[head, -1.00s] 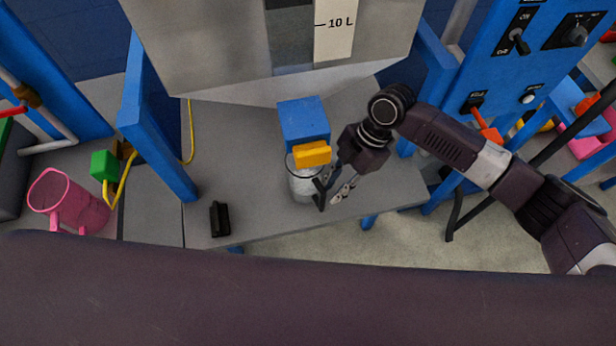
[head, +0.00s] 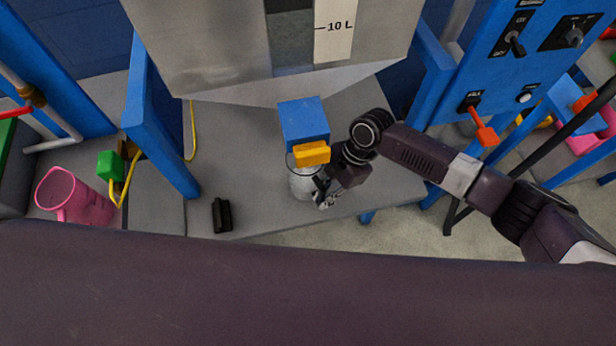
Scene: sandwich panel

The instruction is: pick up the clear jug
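The clear jug (head: 301,184) stands on the grey shelf (head: 265,215), under a blue block with a yellow tap (head: 312,153). The block and tap hide part of its top. My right gripper (head: 323,196) is at the jug's right side, low and close against it in the picture. Its fingertips are small and overlap the jug's edge, so I cannot tell whether they are closed on its handle. My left gripper is not in view.
A steel tank (head: 210,60) with a level scale is above the block. A small black object (head: 221,214) lies on the shelf left of the jug. Blue posts (head: 160,120) flank the shelf. A pink jug (head: 78,198) stands at the left.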

